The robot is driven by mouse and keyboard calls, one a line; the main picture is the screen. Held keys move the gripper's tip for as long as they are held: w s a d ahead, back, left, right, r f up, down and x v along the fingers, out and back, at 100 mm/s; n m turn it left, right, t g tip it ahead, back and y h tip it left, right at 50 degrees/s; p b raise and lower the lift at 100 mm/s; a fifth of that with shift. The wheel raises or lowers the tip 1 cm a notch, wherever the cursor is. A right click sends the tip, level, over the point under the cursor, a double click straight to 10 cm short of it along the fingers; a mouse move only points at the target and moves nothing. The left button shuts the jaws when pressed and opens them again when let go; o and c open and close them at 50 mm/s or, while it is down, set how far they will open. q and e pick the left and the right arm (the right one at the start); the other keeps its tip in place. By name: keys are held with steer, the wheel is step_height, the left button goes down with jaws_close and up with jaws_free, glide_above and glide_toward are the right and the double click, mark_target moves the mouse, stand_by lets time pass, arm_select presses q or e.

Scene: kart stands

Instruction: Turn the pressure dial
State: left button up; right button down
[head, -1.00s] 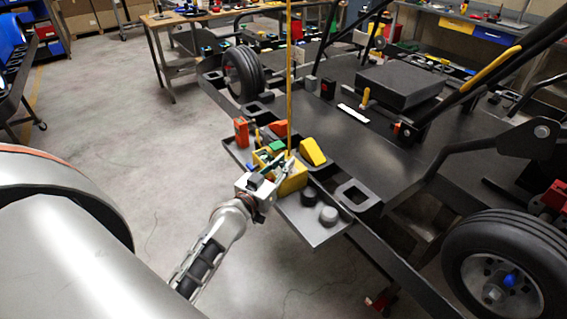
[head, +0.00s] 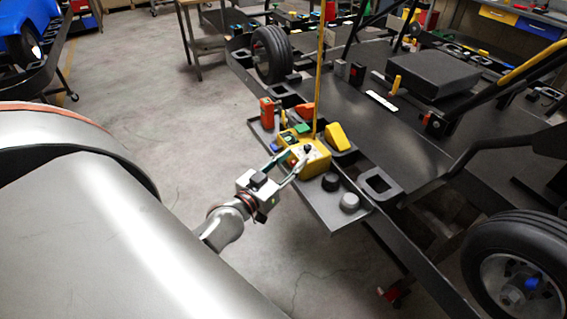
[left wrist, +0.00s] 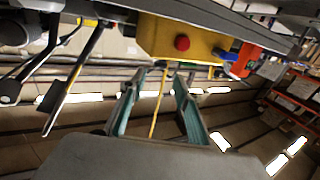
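The yellow box (head: 316,166) sits on a grey shelf on the kart's side, with a pale face and a small black dial (head: 308,148) toward my gripper. My left gripper (head: 296,157) is open, its two thin fingers apart and pointing at that face, just short of or beside the dial; contact cannot be told. In the left wrist view the open fingers (left wrist: 155,80) show below the yellow box (left wrist: 155,35), which carries a red button (left wrist: 182,43). The dial cannot be made out there. My right gripper is out of view.
On the shelf (head: 325,212) are black and grey round knobs (head: 349,202), an orange-red device (head: 267,112) and a yellow wedge (head: 338,136). A thin yellow pole (head: 318,75) rises behind the box. The kart's wheel (head: 515,265) stands at right.

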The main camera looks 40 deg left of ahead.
arm_select(q)
steer(key=shift+s, duration=2)
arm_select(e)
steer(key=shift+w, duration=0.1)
